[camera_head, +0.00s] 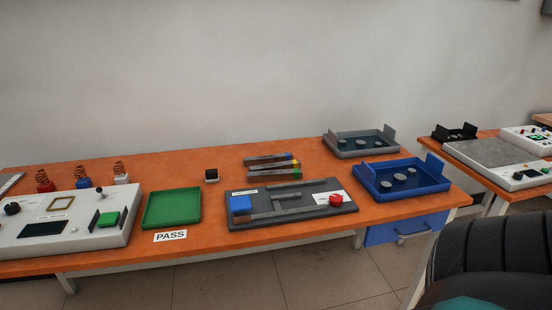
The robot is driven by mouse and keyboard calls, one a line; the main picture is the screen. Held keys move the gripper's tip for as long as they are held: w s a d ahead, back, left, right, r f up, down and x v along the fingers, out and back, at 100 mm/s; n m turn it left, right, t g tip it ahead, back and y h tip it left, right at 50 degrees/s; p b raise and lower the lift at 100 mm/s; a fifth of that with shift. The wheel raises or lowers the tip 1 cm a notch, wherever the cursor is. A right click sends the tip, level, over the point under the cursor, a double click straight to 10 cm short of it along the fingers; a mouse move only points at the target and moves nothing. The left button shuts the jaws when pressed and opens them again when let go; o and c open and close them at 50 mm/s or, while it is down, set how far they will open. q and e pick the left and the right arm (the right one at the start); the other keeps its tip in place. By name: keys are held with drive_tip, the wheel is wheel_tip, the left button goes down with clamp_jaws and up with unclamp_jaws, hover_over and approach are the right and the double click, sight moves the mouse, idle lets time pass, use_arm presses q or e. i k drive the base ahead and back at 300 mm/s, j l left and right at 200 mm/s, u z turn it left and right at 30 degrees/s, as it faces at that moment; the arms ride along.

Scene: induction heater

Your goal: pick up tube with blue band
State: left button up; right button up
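Several grey tubes lie close together, side by side, near the back middle of the orange bench. The rear tube (265,160) has a small dark blue-looking band near its right end, though it is too small to be sure. In front of it, the other tubes carry a yellow band (296,163) and a green band (297,171) at their right ends. Neither my left nor my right gripper shows in this view.
A dark grey fixture (270,215) with a blue block and a red knob sits in front of the tubes. A green tray (172,209) lies to the left, a blue tray (438,178) and a grey tray (334,152) to the right. A small black block (211,175) stands left of the tubes.

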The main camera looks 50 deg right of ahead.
sight(256, 160)
drive_tip(key=k+l, duration=0.1)
drive_tip(key=l, duration=0.25)
drive_tip(key=k+l, duration=0.1)
drive_tip(key=l, duration=0.25)
drive_tip(key=k+l, duration=0.1)
drive_tip(key=l, duration=0.25)
drive_tip(key=k+l, duration=0.1)
drive_tip(key=l, duration=0.25)
drive_tip(key=k+l, duration=0.15)
drive_tip(key=l, duration=0.2)
drive_tip(key=i+u, duration=0.05)
